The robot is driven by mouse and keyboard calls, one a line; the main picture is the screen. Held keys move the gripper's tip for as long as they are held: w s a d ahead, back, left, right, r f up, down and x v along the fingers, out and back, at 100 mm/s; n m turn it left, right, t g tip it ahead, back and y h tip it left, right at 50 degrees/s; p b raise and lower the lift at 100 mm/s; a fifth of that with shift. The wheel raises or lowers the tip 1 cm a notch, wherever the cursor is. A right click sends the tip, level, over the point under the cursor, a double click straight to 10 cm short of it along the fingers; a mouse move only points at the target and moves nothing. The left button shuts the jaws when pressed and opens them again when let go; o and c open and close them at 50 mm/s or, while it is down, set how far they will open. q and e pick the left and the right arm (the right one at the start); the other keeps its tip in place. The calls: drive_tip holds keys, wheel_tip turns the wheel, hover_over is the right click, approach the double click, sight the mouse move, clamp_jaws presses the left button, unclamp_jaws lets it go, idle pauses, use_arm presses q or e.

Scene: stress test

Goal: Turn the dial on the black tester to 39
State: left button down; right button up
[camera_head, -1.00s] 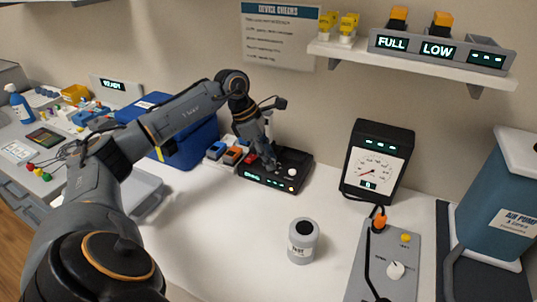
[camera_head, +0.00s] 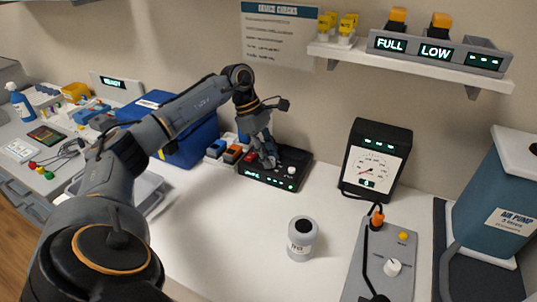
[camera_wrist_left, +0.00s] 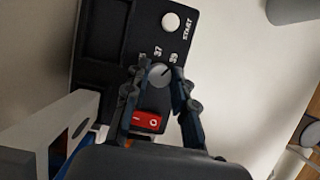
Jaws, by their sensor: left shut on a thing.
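The black tester (camera_head: 302,160) lies on the white bench against the wall, with a lit green display on its front. It also fills the upper middle of the left wrist view (camera_wrist_left: 104,35). My left gripper (camera_head: 266,158) reaches down onto it. In the left wrist view the fingers (camera_wrist_left: 160,73) are shut on the grey round dial (camera_wrist_left: 158,77), one on each side. The dial's dark pointer line aims up and right, toward the printed 39. The 37 is just left of it. A white START button (camera_wrist_left: 170,22) and a red rocker switch (camera_wrist_left: 147,120) flank the dial. My right gripper is not in view.
Orange and blue blocks (camera_head: 232,154) stand left of the tester, before a blue case (camera_head: 190,140). A grey-white jar (camera_head: 301,240), a black gauge (camera_head: 376,158) and a grey control box (camera_head: 388,262) stand to the right. The bench between is clear.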

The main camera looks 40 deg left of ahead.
use_arm(q)
drive_tip(key=c, duration=1.1)
unclamp_jaws()
drive_tip(key=v, duration=1.2)
drive_tip(key=shift+a, duration=0.1)
